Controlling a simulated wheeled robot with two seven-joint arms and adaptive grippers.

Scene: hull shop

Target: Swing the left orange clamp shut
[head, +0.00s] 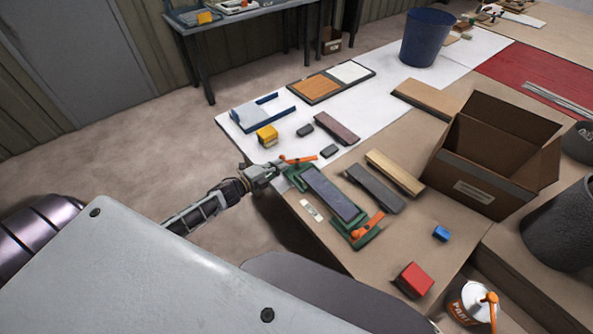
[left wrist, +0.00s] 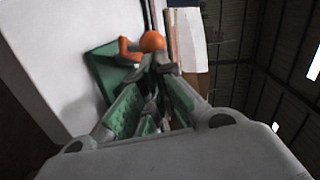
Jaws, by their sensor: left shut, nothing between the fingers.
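The left orange clamp (head: 299,159) is a lever at the far end of a green fixture (head: 292,177); its arm points right, away from the dark grey board (head: 332,194) in the fixture. The other orange clamp (head: 367,225) sits at the near end, its lever angled beside the board's end. My left gripper (head: 279,168) is shut and empty, its tips close beside the left clamp's pivot. In the left wrist view the orange clamp (left wrist: 152,42) stands just beyond my shut fingertips (left wrist: 163,72); whether they touch cannot be told. My right gripper is not in view.
Right of the fixture lie a dark plank (head: 375,188) and a light plank (head: 395,172). An open cardboard box (head: 470,185) stands farther right. A yellow block (head: 267,136) is behind the clamp. A small label card (head: 312,210) lies by the fixture. A red block (head: 414,280) is near the front.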

